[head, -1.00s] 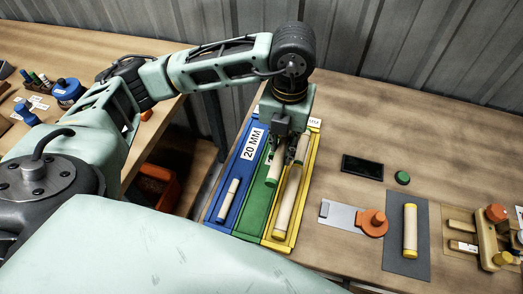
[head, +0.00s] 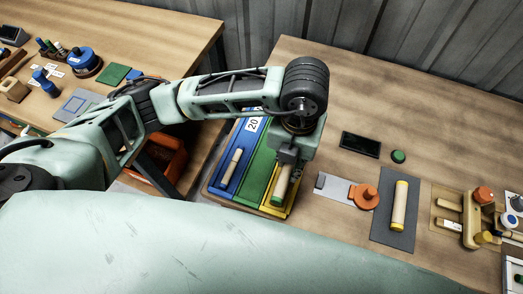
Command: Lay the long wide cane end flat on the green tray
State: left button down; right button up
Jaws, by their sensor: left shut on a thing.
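My left gripper (head: 287,165) is shut on a pale cane end with a green tip (head: 281,187). The cane end slants down below the fingers, over the border of the green tray (head: 255,178) and the yellow tray (head: 293,200). I cannot tell whether it touches either tray. The visible part of the green tray is bare; its far end is hidden behind my arm. My gripper and the held cane end cover most of the yellow tray. My right gripper is not in view.
The blue tray (head: 221,187), left of the green one, holds a short thin cane end (head: 233,167). To the right are a black slab (head: 360,145), a green button (head: 398,156), an orange knob piece (head: 365,195) and a yellow-tipped cane (head: 399,206) on a grey mat (head: 387,240).

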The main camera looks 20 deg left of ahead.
pick_arm(q)
jog(key=p, duration=0.2)
send_over(262, 165)
notch_tip(262, 165, down, 4)
jog(key=shift+f, duration=0.2)
notch_tip(262, 165, down, 4)
jog(key=shift+r+p, duration=0.1)
jog(key=shift+p, duration=0.9)
jog(key=shift+f, duration=0.2)
jog(key=shift+f, duration=0.1)
jog(key=shift+f, duration=0.2)
jog(key=c, duration=1.6)
grip_release()
jog(key=shift+r, duration=0.1)
jog(key=shift+o, duration=0.2)
